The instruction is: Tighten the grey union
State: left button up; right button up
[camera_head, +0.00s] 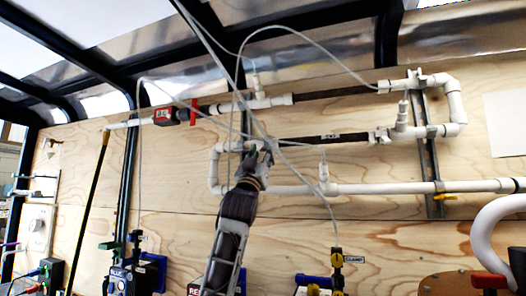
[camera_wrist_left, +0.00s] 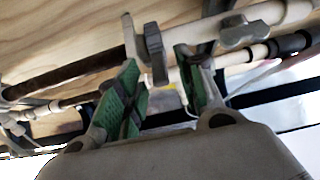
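My left gripper (camera_head: 258,152) reaches up from below to the middle pipe run on the plywood wall in the head view. In the left wrist view its two green-padded fingers (camera_wrist_left: 158,66) are apart. A grey ribbed fitting, which looks like the grey union (camera_wrist_left: 155,50), sits on the pipe between the fingertips. A gap shows beside it, and I cannot tell whether either finger touches it. In the head view the gripper hides most of this fitting. My right gripper is in neither view.
Dark filter tubes (camera_head: 330,139) and white pipes (camera_head: 380,188) run along the plywood wall (camera_head: 180,160). Thin hoses (camera_head: 310,40) hang across the gripper area. A red-handled valve (camera_head: 193,110) is at upper left. A grey winged fitting (camera_wrist_left: 242,30) is close beside the right finger.

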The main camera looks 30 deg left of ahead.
pick_arm(q)
jog(key=shift+x, duration=0.85)
jog(key=shift+c, duration=0.4)
grip_shut()
